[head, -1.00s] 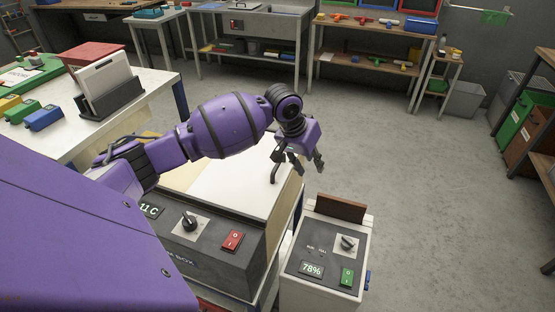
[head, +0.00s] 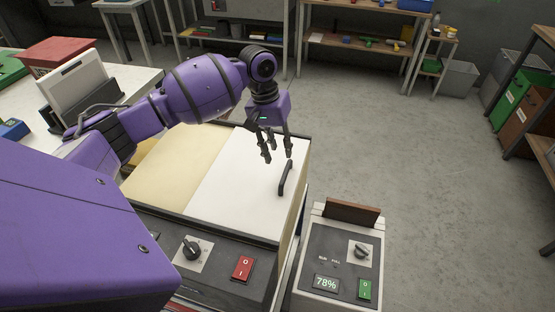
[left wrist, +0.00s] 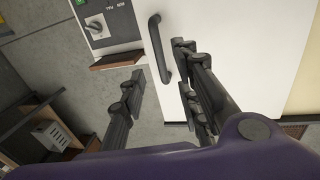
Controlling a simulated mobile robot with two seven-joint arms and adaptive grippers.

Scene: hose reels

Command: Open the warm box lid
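The warm box (head: 212,262) stands at the lower middle of the head view, its dark front panel carrying a knob and a red switch. Its white lid (head: 238,186) lies flat, with a dark bar handle (head: 285,178) near the right edge. The handle also shows in the left wrist view (left wrist: 158,48). My left gripper (head: 278,156) is open above the lid, just behind the handle. In the left wrist view its fingers (left wrist: 160,85) are spread, with the handle between and beyond their tips, apart from them. My right gripper is not in view.
A smaller grey unit (head: 338,255) with a knob, a 78% display and a brown flap stands right of the box. A white table (head: 125,85) with a file holder is at the left. The floor (head: 420,170) on the right is clear.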

